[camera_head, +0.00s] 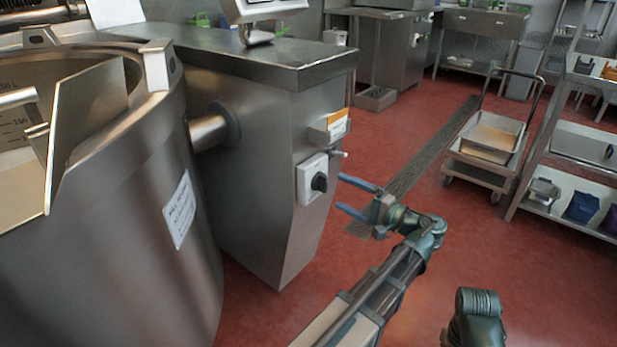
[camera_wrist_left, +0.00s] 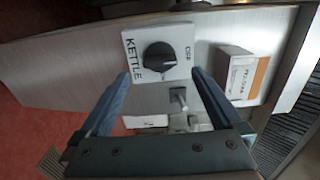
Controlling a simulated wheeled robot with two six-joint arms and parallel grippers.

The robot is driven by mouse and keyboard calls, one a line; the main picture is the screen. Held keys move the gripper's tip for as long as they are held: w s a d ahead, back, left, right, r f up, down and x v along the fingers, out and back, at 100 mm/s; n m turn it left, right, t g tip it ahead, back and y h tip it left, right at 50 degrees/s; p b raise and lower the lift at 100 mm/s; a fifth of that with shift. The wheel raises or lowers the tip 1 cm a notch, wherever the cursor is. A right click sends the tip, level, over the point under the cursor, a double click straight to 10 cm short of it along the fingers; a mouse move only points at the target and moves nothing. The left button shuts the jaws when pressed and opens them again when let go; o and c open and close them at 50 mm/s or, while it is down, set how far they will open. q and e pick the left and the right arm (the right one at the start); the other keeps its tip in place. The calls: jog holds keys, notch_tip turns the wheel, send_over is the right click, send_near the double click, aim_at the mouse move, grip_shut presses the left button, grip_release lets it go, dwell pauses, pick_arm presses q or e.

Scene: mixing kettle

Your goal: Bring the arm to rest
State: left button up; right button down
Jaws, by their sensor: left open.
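My left gripper (camera_head: 339,192) is open and empty in the head view, in the air to the right of the steel cabinet. In the left wrist view its two blue fingers (camera_wrist_left: 161,72) stand apart, with the black kettle knob (camera_wrist_left: 160,63) showing between and beyond their tips. The knob also shows in the head view (camera_head: 319,182), on a white switch plate (camera_head: 305,180) on the cabinet's side. The plate reads KETTLE and OFF. A gap shows between fingers and knob.
A large steel kettle (camera_head: 140,230) stands at the left, beside the cabinet (camera_head: 265,200). A box of cards (camera_head: 330,127) and a small lever (camera_head: 338,154) are near the knob. A trolley (camera_head: 485,150) and shelving (camera_head: 570,150) stand at the right. The red floor between is clear.

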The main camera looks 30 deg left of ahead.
pick_arm(q)
jog(key=shift+d, duration=0.7)
jog(key=shift+s, duration=0.1)
jog(key=s+d+f+m+h+p, duration=0.1)
jog(key=s+d+f+h, duration=0.35)
jog(key=d+f, duration=0.2)
jog(key=s+d+f+m+h+p, duration=0.1)
jog(key=s+d+f+h, duration=0.4)
jog(key=f, duration=0.3)
jog(key=s+d+f+g+h+p, duration=0.1)
jog(key=s+d+f+h, duration=0.1)
jog(key=s+d+h, duration=0.3)
jog(key=s+d+f+h+p, duration=0.1)
jog(key=d+f+h, duration=0.1)
jog(key=d, duration=0.5)
notch_tip(320, 180, up, 38)
jog(key=p, duration=3.7)
jog(key=shift+m+g, duration=0.3)
jog(key=shift+s+d+r, duration=0.1)
